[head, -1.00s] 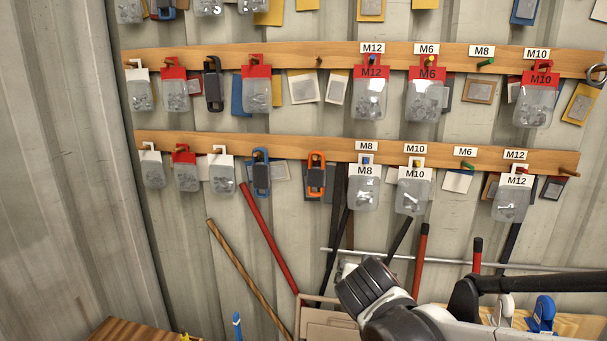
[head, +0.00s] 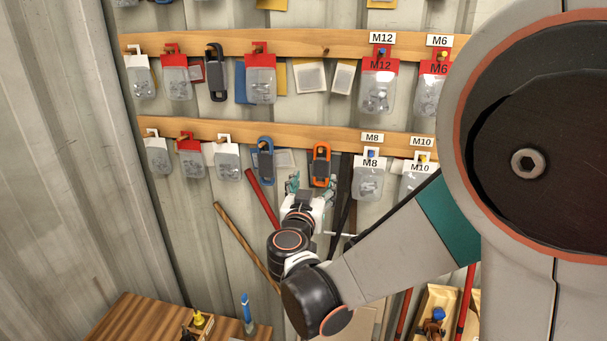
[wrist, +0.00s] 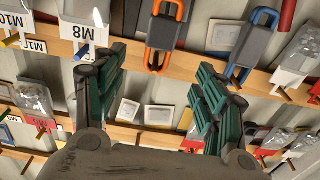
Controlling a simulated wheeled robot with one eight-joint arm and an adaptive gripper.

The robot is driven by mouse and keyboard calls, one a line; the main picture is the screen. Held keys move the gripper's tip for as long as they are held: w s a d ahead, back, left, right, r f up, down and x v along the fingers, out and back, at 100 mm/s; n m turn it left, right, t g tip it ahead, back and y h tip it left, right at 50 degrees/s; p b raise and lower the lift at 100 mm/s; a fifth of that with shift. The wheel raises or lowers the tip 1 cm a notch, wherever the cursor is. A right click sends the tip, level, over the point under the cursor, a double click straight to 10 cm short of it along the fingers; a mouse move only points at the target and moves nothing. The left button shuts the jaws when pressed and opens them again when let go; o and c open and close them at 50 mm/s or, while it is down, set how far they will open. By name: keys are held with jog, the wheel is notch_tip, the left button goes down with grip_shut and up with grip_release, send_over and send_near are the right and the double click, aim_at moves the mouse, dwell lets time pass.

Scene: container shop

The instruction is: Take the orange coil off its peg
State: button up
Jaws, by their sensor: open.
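The orange coil (head: 321,165), an orange loop with a dark band around its middle, hangs on the lower wooden rail in the head view. It hangs between a blue coil (head: 265,160) and an M8 bag (head: 369,178). The orange coil also shows at the top of the wrist view (wrist: 180,10), where the scene appears upside down. My gripper (head: 311,187) is open and empty, just below and slightly left of the orange coil. In the wrist view its green-padded fingers (wrist: 160,78) stand wide apart, with the coil beyond them and not between them.
The lower wooden rail (head: 240,133) carries several bags close together. The upper rail (head: 210,43) holds more bags and a black coil (head: 215,75). A red handle (head: 262,200) leans behind my gripper. My arm covers the right side of the head view.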

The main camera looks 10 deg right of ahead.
aim_at(321, 161)
jog(key=x, duration=1.3)
jog(key=shift+w+d+r, duration=0.1)
jog(key=shift+w+d, duration=0.05)
jog(key=shift+w, duration=0.25)
jog(key=c, duration=1.2)
jog(key=shift+r, duration=0.1)
jog(key=shift+r, duration=0.25)
jog(key=shift+s, duration=0.15)
jog(key=shift+r+v, duration=0.2)
jog(key=shift+v, duration=2)
jog(key=shift+s, duration=0.1)
jog(key=shift+v, duration=2.4)
